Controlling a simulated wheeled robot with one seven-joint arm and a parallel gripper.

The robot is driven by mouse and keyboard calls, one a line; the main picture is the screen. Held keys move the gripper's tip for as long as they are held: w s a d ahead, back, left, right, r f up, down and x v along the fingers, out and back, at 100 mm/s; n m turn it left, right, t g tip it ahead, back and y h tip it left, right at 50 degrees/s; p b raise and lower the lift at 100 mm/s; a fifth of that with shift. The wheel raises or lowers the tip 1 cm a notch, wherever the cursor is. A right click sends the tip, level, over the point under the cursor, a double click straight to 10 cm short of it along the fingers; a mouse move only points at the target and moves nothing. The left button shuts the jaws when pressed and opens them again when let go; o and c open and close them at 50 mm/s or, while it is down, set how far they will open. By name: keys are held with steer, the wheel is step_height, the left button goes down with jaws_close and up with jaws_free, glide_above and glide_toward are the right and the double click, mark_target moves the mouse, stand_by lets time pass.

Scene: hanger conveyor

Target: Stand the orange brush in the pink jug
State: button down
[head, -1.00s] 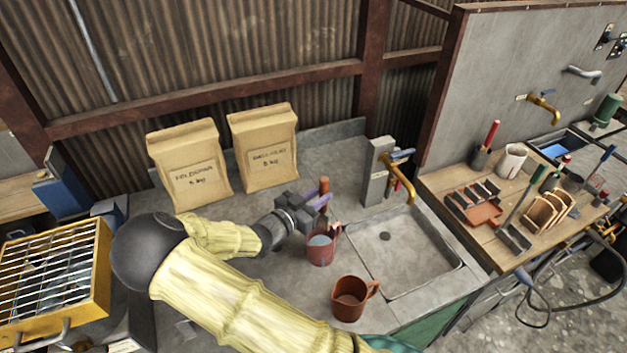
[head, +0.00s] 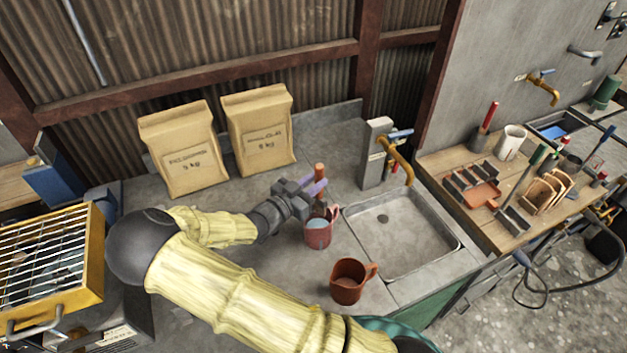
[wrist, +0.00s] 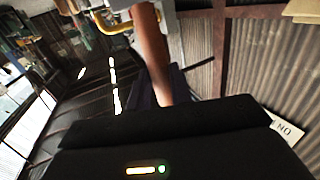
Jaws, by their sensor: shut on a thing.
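The orange brush (head: 320,171) is held near upright in my gripper (head: 318,189), which is shut on it. Its handle points up, and it also shows in the wrist view (wrist: 152,55). The pink jug (head: 318,237) stands upright on the counter just below my gripper, with a grey-blue surface inside and its handle to the right. The brush's dark lower end is at the jug's rim; I cannot tell whether it is inside or just behind. The jug is not clearly visible in the wrist view.
A brown-orange mug (head: 347,286) stands in front of the jug. The sink (head: 405,245) and its brass tap (head: 398,160) are to the right. Two paper sacks (head: 180,150) stand behind at the left. A wooden bench (head: 440,165) with tools is further right.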

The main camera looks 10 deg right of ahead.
mark_target(317, 208)
steer(key=shift+f+b, duration=4.3)
steer(key=shift+f, duration=1.55)
steer(key=c, duration=1.2)
jaws_free()
steer(key=shift+o, duration=0.2)
steer(key=shift+s+a, duration=0.25)
steer(key=shift+a, duration=0.15)
steer(key=b+v, duration=0.4)
steer(key=v, duration=1.2)
